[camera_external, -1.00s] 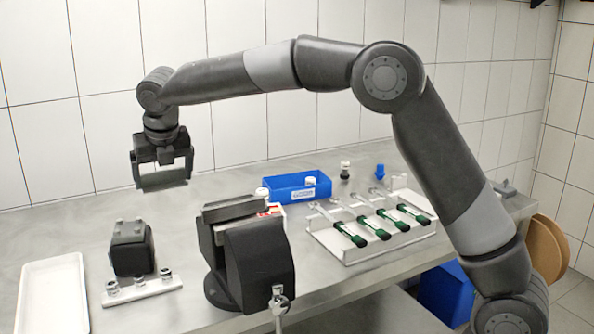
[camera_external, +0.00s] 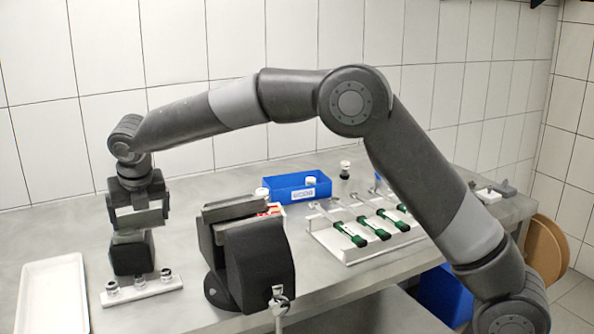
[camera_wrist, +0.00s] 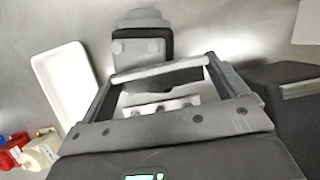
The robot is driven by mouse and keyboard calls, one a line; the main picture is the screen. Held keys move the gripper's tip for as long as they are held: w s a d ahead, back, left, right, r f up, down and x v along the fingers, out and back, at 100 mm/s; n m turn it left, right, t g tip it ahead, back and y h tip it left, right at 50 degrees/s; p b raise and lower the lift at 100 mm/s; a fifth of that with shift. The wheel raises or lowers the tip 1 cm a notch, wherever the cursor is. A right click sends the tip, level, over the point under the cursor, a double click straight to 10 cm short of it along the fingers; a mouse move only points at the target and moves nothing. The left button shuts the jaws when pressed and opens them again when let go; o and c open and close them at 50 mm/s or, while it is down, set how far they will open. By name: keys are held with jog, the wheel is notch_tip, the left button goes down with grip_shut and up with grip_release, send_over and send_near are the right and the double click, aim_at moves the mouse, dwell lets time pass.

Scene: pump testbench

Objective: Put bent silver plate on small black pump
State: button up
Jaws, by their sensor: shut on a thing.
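My gripper (camera_external: 138,213) is shut on the bent silver plate (camera_external: 145,217), which shows as a pale strip between the fingers. The small black pump (camera_external: 132,257) stands on the bench below it, its top hidden behind the gripper and plate. I cannot tell in the external view whether plate and pump touch. In the wrist view my gripper (camera_wrist: 160,72) spans the plate (camera_wrist: 158,71) from side to side. The pump (camera_wrist: 142,46) shows just beyond the plate, partly covered by it.
A silver bar with several round fittings (camera_external: 141,291) lies in front of the pump. A white tray (camera_external: 55,262) is at left. A black vise (camera_external: 258,262) stands close at right. A blue bin (camera_external: 296,188) and a rack of green-handled tools (camera_external: 345,255) are farther right.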

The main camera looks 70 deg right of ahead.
jog(key=shift+f, duration=0.1)
jog(key=o, duration=0.8)
jog(key=shift+f, duration=0.1)
jog(key=shift+c, duration=0.2)
jog(key=v, duration=1.2)
jog(key=s+a+r+m, duration=0.1)
jog(key=s+r+m, duration=0.5)
jog(key=s, duration=0.5)
jog(key=s+r+m+t+y, duration=0.1)
jog(key=s+m, duration=0.6)
jog(key=s, duration=0.6)
jog(key=s+f+m, duration=0.3)
jog(key=s+m, duration=0.1)
jog(key=s, duration=0.3)
jog(key=s+a+f+m+t+y, duration=0.1)
jog(key=s+f+m, duration=0.2)
jog(key=s+m, duration=0.2)
jog(key=s+f+m+y, duration=0.1)
jog(key=s+f+m, duration=0.2)
jog(key=s, duration=0.6)
jog(key=shift+s+a+m, duration=0.2)
jog(key=shift+s+m, duration=0.15)
jog(key=shift+m, duration=0.65)
